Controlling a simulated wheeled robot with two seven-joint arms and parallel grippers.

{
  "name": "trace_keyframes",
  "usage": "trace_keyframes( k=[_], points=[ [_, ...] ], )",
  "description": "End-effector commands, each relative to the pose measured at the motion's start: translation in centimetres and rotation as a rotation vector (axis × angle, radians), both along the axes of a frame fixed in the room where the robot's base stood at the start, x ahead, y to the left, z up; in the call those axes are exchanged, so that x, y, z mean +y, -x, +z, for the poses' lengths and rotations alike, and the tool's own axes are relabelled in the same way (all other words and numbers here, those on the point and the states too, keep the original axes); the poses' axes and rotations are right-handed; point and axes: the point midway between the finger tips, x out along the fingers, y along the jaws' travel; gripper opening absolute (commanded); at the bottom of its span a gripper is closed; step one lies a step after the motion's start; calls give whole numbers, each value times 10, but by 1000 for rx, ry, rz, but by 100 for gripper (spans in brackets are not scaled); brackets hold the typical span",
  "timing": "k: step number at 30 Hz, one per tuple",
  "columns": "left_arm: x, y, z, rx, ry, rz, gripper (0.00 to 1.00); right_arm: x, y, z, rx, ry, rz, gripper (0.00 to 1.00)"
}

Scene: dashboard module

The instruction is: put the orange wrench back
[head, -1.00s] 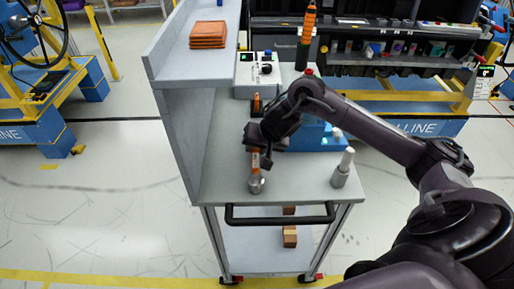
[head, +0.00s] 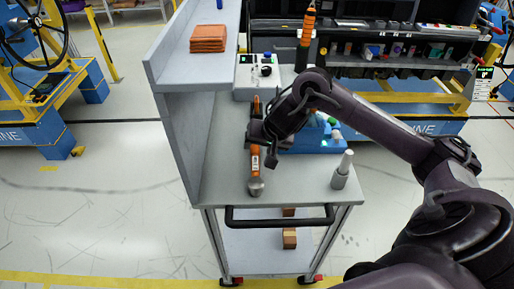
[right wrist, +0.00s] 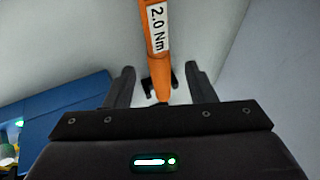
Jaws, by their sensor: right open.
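The orange wrench (head: 255,164) is on the grey top of the cart (head: 222,180), near its front edge, with its grey head toward me. In the right wrist view its orange handle (right wrist: 154,30) carries a white "2.0 Nm" label. My right gripper (head: 262,148) is at the far part of the handle. Its two fingers (right wrist: 160,84) stand apart on either side of the handle, with gaps visible. Part of the handle is hidden behind the gripper in the head view. My left gripper is not in view.
A grey cylinder (head: 341,172) stands at the cart's right front. A blue bin (head: 318,142) is behind my right forearm. A grey box with knobs (head: 257,76) is at the back. Another orange-handled tool (head: 307,24) stands upright there. A raised shelf (head: 181,62) borders the left side.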

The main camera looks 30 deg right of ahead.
Motion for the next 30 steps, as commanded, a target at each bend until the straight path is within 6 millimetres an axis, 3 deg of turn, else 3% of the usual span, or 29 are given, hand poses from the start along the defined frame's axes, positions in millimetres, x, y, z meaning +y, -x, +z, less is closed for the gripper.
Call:
trace_keyframes(
  k=[6, 12, 30],
  points=[
    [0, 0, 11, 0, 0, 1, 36, -3, 23, 48, -4, 5, 0, 50],
    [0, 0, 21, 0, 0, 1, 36, -4, 38, 72, -3, 4, 0, 50],
    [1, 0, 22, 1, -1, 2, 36, -3, 43, 78, -1, 0, 0, 50]
  ],
)
